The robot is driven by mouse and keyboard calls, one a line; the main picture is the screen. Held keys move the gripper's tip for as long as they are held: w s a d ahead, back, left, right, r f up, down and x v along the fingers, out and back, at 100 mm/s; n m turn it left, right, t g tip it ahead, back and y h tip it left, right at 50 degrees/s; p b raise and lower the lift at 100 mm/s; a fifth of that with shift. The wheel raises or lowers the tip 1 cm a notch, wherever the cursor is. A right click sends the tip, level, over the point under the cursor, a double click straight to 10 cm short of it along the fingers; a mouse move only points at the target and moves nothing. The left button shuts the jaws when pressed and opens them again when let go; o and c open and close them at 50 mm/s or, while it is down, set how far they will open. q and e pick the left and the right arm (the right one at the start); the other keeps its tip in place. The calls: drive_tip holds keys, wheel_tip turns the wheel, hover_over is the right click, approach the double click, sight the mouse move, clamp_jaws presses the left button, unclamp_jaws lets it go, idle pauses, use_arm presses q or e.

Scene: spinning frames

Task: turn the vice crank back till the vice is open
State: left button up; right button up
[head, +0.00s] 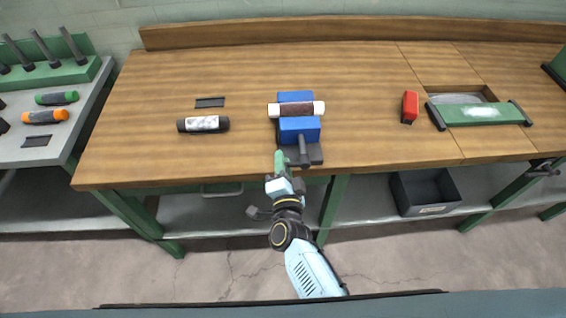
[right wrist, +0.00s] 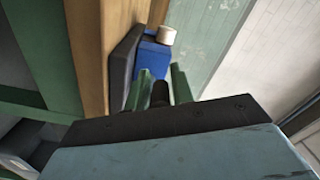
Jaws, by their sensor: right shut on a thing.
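The vice has two blue jaws (head: 299,129) on a dark base (head: 316,155) at the table's front edge. A brown cylinder with white ends (head: 296,108) lies across between the jaws. The dark crank comes out of the front jaw (head: 302,148) toward me. My right gripper (head: 281,160) is at the front of the vice, its green fingers shut on the dark crank handle. In the right wrist view the handle (right wrist: 159,95) stands between the two green fingers, with the blue jaw (right wrist: 150,57) and a white cylinder end (right wrist: 166,35) behind. My left gripper is not in view.
A black cylinder with a pale label (head: 203,124) and a small dark tray (head: 210,102) lie left of the vice. A red block (head: 410,106) and a green plate with dark handles (head: 484,113) are at right. A dark bin (head: 425,192) sits below. Tabletop beside the vice is clear.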

drive_tip(key=shift+w+d+r, duration=0.3)
drive_tip(key=shift+w+r, duration=0.1)
drive_tip(key=shift+r, duration=0.05)
drive_tip(key=o, duration=0.9)
drive_tip(key=shift+s, duration=0.15)
drive_tip(key=shift+s+f, duration=0.15)
drive_tip(key=shift+s, duration=0.1)
drive_tip(key=s, duration=1.3)
drive_tip(key=shift+s+f, duration=0.15)
drive_tip(key=shift+f, duration=0.1)
